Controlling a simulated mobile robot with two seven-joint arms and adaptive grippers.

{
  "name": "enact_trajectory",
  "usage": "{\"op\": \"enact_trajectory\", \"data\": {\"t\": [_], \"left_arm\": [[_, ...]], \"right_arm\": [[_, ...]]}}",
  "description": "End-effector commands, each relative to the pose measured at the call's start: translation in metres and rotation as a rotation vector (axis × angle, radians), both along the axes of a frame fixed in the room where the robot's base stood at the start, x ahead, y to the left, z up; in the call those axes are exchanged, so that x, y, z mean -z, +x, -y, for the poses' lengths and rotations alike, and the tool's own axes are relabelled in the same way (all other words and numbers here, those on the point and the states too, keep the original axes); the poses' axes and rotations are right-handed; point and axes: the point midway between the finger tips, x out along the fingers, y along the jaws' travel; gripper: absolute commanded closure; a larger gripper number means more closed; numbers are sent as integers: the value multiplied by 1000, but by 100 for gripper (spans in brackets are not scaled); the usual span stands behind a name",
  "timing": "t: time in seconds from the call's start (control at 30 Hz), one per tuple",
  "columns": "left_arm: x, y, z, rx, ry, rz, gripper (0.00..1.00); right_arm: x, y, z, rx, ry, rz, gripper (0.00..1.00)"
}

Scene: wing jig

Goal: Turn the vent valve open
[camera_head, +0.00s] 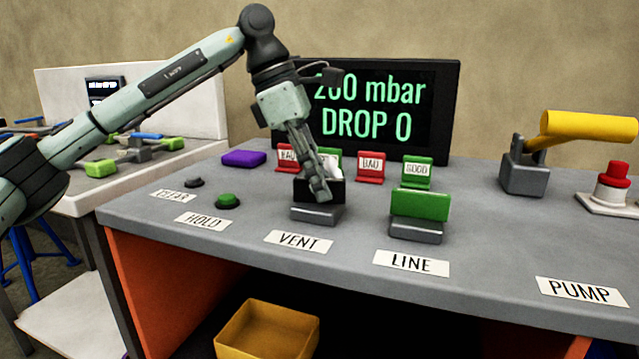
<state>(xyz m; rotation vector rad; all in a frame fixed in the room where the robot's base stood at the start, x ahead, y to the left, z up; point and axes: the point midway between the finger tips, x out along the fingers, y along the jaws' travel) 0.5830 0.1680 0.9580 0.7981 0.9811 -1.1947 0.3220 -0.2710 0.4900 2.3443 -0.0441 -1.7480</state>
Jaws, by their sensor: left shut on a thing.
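The vent valve (316,214) stands on the grey bench behind the VENT label (299,242). It has a grey base and a dark handle, with a pale patch showing behind my fingers. My left gripper (319,191) comes down from above and is shut on the vent valve's handle. The fingers hide part of the handle, so its exact angle is hard to tell. The display (385,108) behind reads "200 mbar DROP 0", with its first digits partly covered by my arm. My right gripper is not in view.
The line valve (418,215), with a green plate handle, stands close to the right. Red and green tags (370,167) stand behind. A yellow pump lever (590,127) and a red button (613,182) are at right. Green and dark buttons (228,201) lie left. A yellow bin (268,330) is below.

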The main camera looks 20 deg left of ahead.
Motion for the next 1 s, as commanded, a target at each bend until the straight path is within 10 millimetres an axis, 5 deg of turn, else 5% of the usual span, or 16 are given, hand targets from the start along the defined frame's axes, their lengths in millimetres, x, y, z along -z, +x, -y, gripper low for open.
{"op": "enact_trajectory", "data": {"t": [0.87,1.0], "left_arm": [[0,0,1,-827,-1,3,100],[0,0,1,-956,-1,5,100]], "right_arm": [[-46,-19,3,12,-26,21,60],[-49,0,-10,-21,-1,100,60]]}}
